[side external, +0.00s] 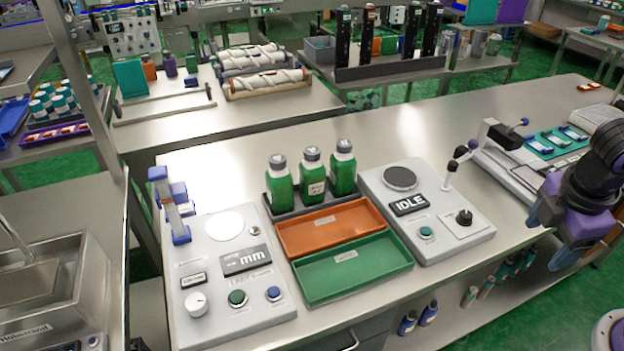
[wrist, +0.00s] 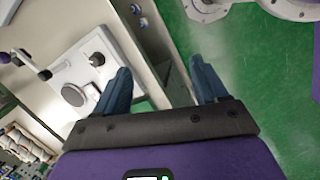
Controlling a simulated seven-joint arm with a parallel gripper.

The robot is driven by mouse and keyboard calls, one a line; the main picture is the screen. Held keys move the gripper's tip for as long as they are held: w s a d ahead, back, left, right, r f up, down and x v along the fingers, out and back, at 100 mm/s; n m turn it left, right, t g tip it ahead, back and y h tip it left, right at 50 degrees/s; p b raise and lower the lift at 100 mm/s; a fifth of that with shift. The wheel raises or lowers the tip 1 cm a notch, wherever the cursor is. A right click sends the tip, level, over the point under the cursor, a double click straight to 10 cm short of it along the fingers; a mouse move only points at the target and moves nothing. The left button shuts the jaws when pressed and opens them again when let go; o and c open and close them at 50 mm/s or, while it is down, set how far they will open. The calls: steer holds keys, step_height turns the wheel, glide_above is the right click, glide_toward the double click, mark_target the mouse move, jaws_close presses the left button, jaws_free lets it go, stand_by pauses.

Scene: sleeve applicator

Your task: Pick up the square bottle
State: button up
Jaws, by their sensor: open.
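Three green bottles with grey caps stand upright in a row in a dark tray: left bottle (side external: 281,186), middle bottle (side external: 312,178) and right bottle (side external: 343,170). Their bodies look boxy, and I cannot clearly tell one as the only square one. My gripper (side external: 548,238) is at the right, beyond the bench's front edge and well apart from the bottles. In the wrist view my gripper (wrist: 160,66) has its two blue fingers spread, with nothing between them. No green bottle is clear in the wrist view.
An orange tray (side external: 330,229) and a green tray (side external: 353,266) lie in front of the bottles. A grey "mm" gauge box (side external: 225,262) stands left. An "IDLE" panel (side external: 425,207) with a raised lever (side external: 449,174) stands right. A clamp fixture (side external: 507,137) is farther right.

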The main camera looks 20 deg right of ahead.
steer(key=w+a+f+n+t+h, duration=0.15)
steer(key=w+n+t+h, duration=0.3)
steer(key=w, duration=0.65)
steer(key=n+t+y, duration=0.6)
steer(key=n+t, duration=0.6)
steer(key=n, duration=0.5)
glide_toward(315, 180)
steer(key=s, duration=0.2)
steer(key=shift+s+d+f, duration=0.15)
steer(key=shift+s+d, duration=0.15)
steer(key=shift+s, duration=0.1)
steer(key=shift+w+a+f+y, duration=0.1)
steer(key=shift+w+a+y, duration=0.05)
steer(key=shift+w+y, duration=0.1)
steer(key=w, duration=1.1)
steer(key=shift+w, duration=0.2)
steer(key=shift+w+r, duration=0.15)
steer(key=shift+w, duration=1.2)
steer(key=shift+w+r, duration=0.15)
steer(key=shift+w, duration=1.25)
